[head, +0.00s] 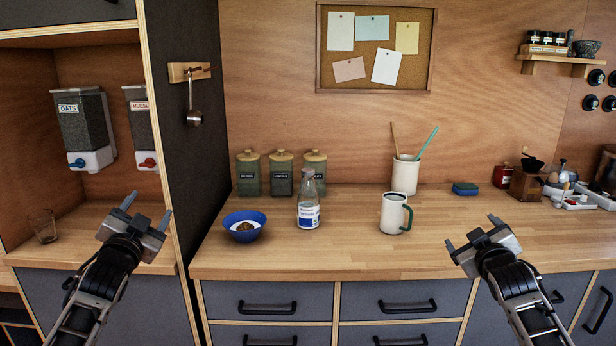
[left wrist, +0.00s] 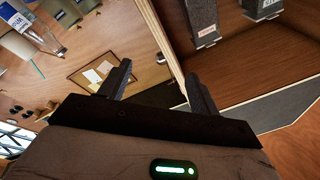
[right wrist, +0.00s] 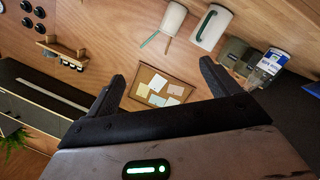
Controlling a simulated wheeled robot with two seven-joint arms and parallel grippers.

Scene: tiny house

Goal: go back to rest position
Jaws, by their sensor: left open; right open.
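My left gripper (head: 147,215) is open and empty, in front of the dispenser niche at the left of the head view. Its two fingers also show spread in the left wrist view (left wrist: 158,84). My right gripper (head: 476,231) is open and empty, in front of the counter's front edge at the right. Its spread fingers show in the right wrist view (right wrist: 167,82) with nothing between them. Both grippers are apart from all objects.
On the wooden counter (head: 340,255) stand a blue bowl (head: 237,232) with food, a glass bottle (head: 308,205), a white mug (head: 393,216) with a green handle, a utensil holder (head: 405,177) and canisters (head: 282,175). A glass (head: 44,228) stands in the niche. The counter's front middle is clear.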

